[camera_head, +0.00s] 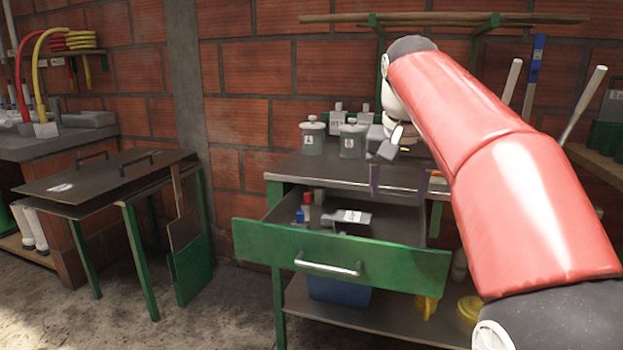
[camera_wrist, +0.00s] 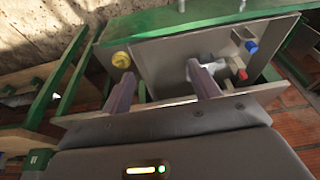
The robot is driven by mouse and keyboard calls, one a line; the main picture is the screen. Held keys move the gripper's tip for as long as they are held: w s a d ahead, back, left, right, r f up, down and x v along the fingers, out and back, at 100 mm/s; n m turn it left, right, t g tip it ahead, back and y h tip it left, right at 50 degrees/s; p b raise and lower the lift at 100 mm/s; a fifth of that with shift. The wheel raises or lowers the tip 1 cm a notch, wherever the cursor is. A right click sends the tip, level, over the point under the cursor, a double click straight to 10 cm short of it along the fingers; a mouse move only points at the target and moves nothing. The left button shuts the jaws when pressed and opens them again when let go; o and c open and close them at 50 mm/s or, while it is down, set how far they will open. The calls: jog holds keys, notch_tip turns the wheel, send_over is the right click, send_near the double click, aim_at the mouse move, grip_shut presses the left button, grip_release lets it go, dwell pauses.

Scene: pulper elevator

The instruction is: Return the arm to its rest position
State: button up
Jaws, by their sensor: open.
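My gripper (camera_head: 399,188) is open at the end of my raised red arm, in front of the bench top and above the right part of the open drawer. Its two purple fingers stand apart with nothing between them. The fingers also show in the wrist view (camera_wrist: 160,70), pointing toward the drawer and bench edge. My arm reaches forward from the lower right and hides part of the bench's right side.
The green drawer (camera_head: 340,252) is pulled out and holds a white-grey tool (camera_head: 347,217) and small red- and blue-capped items. Lidded jars (camera_head: 313,137) stand on the metal bench (camera_head: 290,170). A dark folding table (camera_head: 105,182) stands left, with floor between.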

jog(key=s+f+n+t, duration=0.2)
jog(key=s+f+n, duration=0.1)
jog(key=s+f, duration=1.9)
jog(key=shift+s+d+f+y, duration=0.2)
jog(key=shift+s+d+y, duration=0.15)
jog(key=shift+s, duration=0.6)
